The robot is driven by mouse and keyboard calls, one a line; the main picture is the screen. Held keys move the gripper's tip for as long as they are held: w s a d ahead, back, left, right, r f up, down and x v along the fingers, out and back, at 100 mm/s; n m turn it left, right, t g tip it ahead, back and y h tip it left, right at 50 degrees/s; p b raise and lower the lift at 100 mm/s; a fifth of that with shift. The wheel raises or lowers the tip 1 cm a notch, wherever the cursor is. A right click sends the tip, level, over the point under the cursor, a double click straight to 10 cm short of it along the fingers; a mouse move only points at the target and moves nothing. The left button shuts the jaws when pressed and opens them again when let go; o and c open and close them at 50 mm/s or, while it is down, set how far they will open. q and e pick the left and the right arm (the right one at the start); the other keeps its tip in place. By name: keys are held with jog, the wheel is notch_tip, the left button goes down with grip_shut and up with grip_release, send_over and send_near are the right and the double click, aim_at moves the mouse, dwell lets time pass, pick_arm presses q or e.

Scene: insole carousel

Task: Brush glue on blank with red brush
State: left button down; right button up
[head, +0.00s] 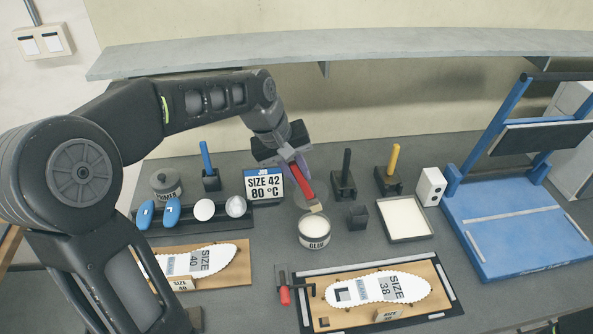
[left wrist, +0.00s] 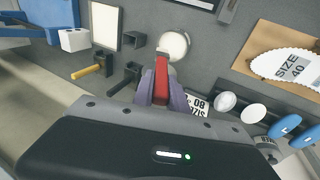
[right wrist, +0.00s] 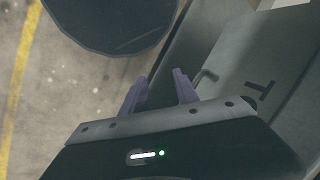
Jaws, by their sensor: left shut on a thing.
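My left gripper (head: 291,164) is shut on the red brush (head: 302,186) and holds it tilted, bristles down, just above the glue pot. The brush also shows between the fingers in the left wrist view (left wrist: 161,82). The white glue pot (head: 314,238) is marked GLUE, and the brush tip is at its back rim; I cannot tell if they touch. A white blank marked SIZE 38 (head: 365,289) lies on a wooden board in a black frame. Another blank marked SIZE 40 (head: 208,260) lies on a board to the left. My right gripper (right wrist: 160,95) is open and empty, away from the table objects.
A card (head: 263,184) reads SIZE 42, 80 °C. Blue (head: 206,157), black (head: 346,162) and yellow (head: 393,158) handles stand in holders. A white tray (head: 432,232) and a blue press (head: 520,235) are at right. A primer pot (head: 166,187) is at left. A red-handled clamp (head: 285,294) sits by the framed board.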

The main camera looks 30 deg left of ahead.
pick_arm(q)
jog(key=shift+f, duration=0.5)
jog(key=shift+f+b, duration=1.1)
jog(key=shift+f, duration=1.35)
jog(key=shift+s+f+b, duration=0.1)
jog(key=shift+f+b, duration=0.35)
jog(key=shift+f, duration=0.1)
jog(key=shift+r+p, duration=1.65)
jog(key=shift+r, duration=1.9)
